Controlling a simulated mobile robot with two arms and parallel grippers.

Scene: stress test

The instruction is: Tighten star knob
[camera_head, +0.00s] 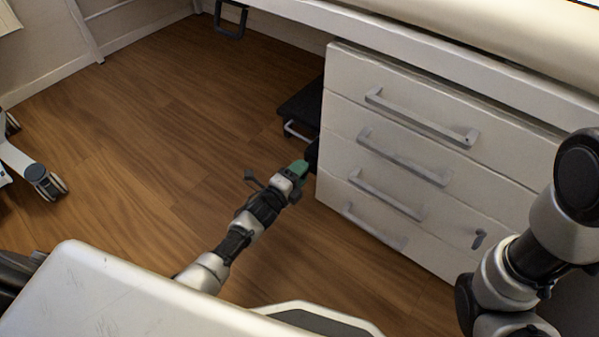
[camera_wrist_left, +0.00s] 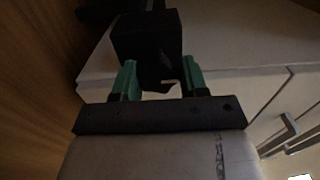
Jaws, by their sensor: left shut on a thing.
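My left gripper (camera_head: 302,168) reaches down to the near left corner of the white drawer cabinet. It also shows in the left wrist view (camera_wrist_left: 160,75), with green fingers on both sides of a dark knob-like part (camera_wrist_left: 147,38). The gripper is shut on this part. In the head view the dark part (camera_head: 312,154) shows just past the fingertips, beside the cabinet's edge. The wrist view is dim, and I cannot make out a star shape. My right arm shows at the right, but its gripper is outside the picture.
The white drawer cabinet (camera_head: 345,120) with grey handles stands close to the right of my left gripper, under a white tabletop (camera_head: 390,42). A dark low object (camera_head: 303,103) sits behind. A wheeled base (camera_head: 30,170) stands at far left. The wooden floor (camera_head: 150,150) between is clear.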

